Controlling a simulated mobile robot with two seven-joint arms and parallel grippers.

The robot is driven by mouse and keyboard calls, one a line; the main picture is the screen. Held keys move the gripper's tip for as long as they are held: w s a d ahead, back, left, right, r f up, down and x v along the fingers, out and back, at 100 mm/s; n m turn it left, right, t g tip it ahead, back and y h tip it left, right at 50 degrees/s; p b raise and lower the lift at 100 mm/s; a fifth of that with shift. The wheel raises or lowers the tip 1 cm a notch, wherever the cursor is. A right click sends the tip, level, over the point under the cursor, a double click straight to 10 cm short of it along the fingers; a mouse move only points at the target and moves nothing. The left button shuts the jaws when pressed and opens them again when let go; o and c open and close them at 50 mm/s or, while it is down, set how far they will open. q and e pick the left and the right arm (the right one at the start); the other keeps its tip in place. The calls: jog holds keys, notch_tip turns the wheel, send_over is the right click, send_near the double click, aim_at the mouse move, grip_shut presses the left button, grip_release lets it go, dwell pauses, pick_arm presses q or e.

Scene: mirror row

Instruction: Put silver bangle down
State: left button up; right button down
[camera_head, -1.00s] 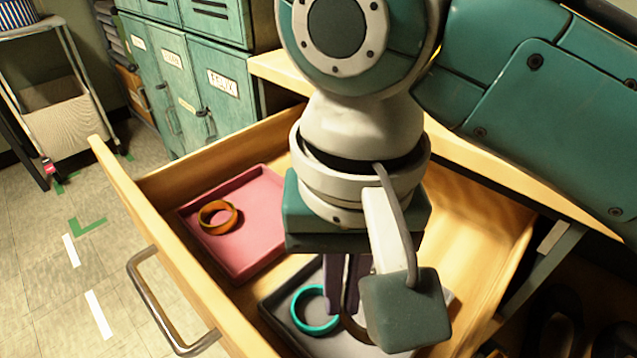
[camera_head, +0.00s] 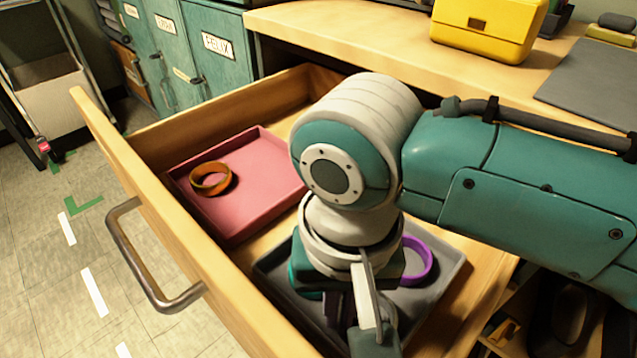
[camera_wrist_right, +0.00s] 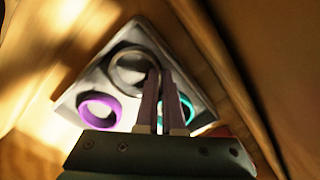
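The silver bangle (camera_wrist_right: 130,70) shows in the right wrist view, over the far corner of the grey tray (camera_head: 448,284). My right gripper (camera_wrist_right: 159,76) has its two fingers close together at the bangle's right rim and looks shut on it. I cannot tell whether the bangle touches the tray floor. In the head view my right gripper (camera_head: 342,308) points down over the tray, and the silver bangle is hidden behind it. A purple bangle (camera_head: 419,262) and a teal bangle (camera_wrist_right: 187,108) lie in the same tray. My left gripper is not in view.
The trays sit in an open wooden drawer (camera_head: 165,215). A pink tray (camera_head: 265,150) beside the grey one holds an orange-brown bangle (camera_head: 211,190). A desk with a yellow box (camera_head: 485,30) is behind the drawer. Teal lockers (camera_head: 215,70) stand at the back left.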

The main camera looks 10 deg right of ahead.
jog(key=shift+f, duration=0.1)
jog(key=c, duration=1.3)
grip_release()
notch_tip(320, 180, up, 12)
jog(key=p, duration=0.5)
jog(key=s+f+n+t+y, duration=0.1)
jog(key=s+n+y, duration=0.15)
jog(key=s, duration=0.25)
jog(key=s+d+t, duration=0.1)
jog(key=s+d, duration=0.1)
jog(key=d, duration=0.2)
jog(key=s+d+h, duration=0.1)
jog(key=s+d, duration=0.1)
jog(key=d, duration=0.3)
jog(key=s+d+n+t+h, duration=0.1)
jog(key=s+d, duration=0.1)
jog(key=d, duration=0.2)
jog(key=shift+s+d+r+t, duration=0.2)
jog(key=shift+s+r+t, duration=0.1)
jog(key=shift+s+r, duration=0.1)
